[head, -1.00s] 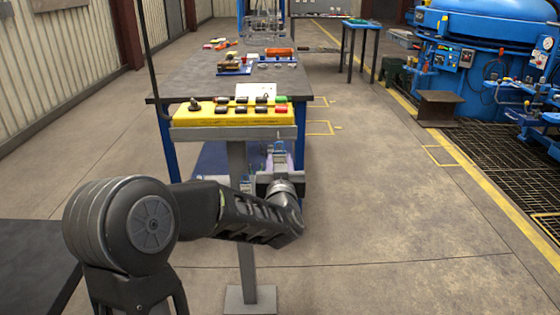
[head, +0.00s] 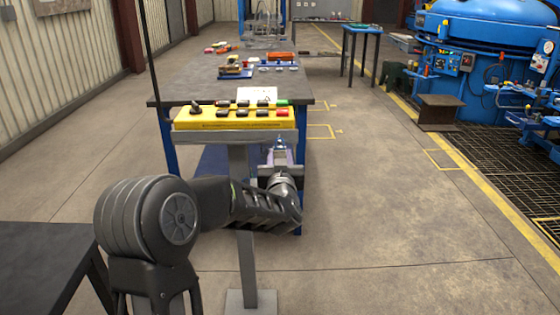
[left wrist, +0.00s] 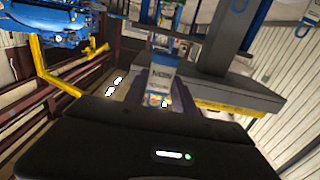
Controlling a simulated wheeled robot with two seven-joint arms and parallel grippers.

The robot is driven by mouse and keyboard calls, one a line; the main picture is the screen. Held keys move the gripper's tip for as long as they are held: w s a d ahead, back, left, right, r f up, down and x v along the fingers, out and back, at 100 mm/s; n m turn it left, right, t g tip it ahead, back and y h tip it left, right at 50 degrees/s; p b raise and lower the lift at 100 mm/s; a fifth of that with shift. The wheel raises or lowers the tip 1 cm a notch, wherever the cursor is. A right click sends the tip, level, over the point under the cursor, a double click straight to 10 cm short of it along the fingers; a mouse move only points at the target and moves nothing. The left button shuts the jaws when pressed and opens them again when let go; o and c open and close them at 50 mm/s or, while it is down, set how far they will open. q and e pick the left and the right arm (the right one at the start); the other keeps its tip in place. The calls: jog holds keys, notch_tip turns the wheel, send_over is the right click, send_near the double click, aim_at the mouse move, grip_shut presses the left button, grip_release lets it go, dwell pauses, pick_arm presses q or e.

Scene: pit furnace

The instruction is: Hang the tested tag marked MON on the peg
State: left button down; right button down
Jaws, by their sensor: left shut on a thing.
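My left gripper (head: 281,154) reaches out beside the yellow control box, its jaws mostly facing away from the head camera. In the left wrist view, its two fingers (left wrist: 161,92) are shut on a small tag (left wrist: 160,72) with a blue top and a white label. The dark lettering appears to read MON, seen turned. In the head view, only a small blue bit shows at the fingertips. I cannot make out the peg with certainty. Another blue-and-white piece (left wrist: 167,12) shows beyond the tag in the wrist view. My right gripper is not in view.
The yellow control box (head: 235,117) on its grey post stands just left of my left gripper. Behind it is a workbench (head: 190,79) with blue legs, holding several small items. The blue furnace (head: 490,35) stands at the right. The floor between is clear.

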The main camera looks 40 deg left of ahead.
pick_arm(q)
jog(key=shift+x, duration=1.05)
jog(key=shift+w+a+f, duration=0.35)
jog(key=shift+w+f, duration=0.05)
jog(key=shift+w, duration=0.1)
jog(key=c, duration=0.9)
grip_release()
jog(key=shift+c, duration=0.2)
jog(key=v, duration=0.7)
jog(key=shift+s+d, duration=0.25)
jog(key=shift+s, duration=0.05)
